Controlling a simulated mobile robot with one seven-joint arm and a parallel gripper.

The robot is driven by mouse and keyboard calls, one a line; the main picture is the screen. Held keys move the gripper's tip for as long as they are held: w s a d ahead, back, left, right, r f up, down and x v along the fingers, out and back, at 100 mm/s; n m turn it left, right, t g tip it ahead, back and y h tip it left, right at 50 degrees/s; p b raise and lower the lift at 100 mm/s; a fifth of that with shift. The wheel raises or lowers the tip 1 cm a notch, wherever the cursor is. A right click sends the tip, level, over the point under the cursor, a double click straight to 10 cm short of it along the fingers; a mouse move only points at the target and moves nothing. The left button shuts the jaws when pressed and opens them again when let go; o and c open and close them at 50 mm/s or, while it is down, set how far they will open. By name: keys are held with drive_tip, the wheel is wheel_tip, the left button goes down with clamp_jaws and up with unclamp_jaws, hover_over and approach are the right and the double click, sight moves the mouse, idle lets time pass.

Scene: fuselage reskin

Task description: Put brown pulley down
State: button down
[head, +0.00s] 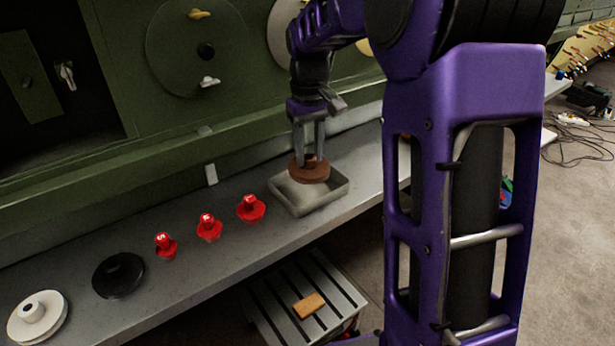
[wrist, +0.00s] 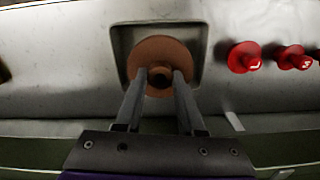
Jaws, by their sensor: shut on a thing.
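The brown pulley (head: 309,173) is a round disc with a raised hub. My gripper (head: 310,156) is shut on its hub and points down, with the disc about level. The pulley is over a shallow grey square tray (head: 331,195) on the bench. In the wrist view the pulley (wrist: 160,52) appears within the tray's outline (wrist: 120,40), with my gripper's fingers (wrist: 160,77) on either side of the hub. I cannot tell whether the pulley touches the tray's floor.
Several items stand left of the tray on the grey bench (head: 185,270): red numbered knobs (head: 208,227), a black pulley (head: 118,274) and a white pulley (head: 37,317). A green panel (head: 130,150) rises behind. A slatted step (head: 275,312) holding a tan block (head: 309,305) stands below the front edge.

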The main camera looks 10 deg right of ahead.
drive_tip(key=shift+f+b, duration=0.35)
drive_tip(key=shift+f, duration=2.4)
drive_tip(key=shift+f, duration=0.1)
drive_tip(key=c, duration=0.5)
unclamp_jaws()
wheel_tip(320, 180, up, 12)
drive_tip(key=shift+r+p, duration=0.1)
drive_tip(key=shift+p, duration=0.8)
drive_tip(key=shift+r, duration=0.1)
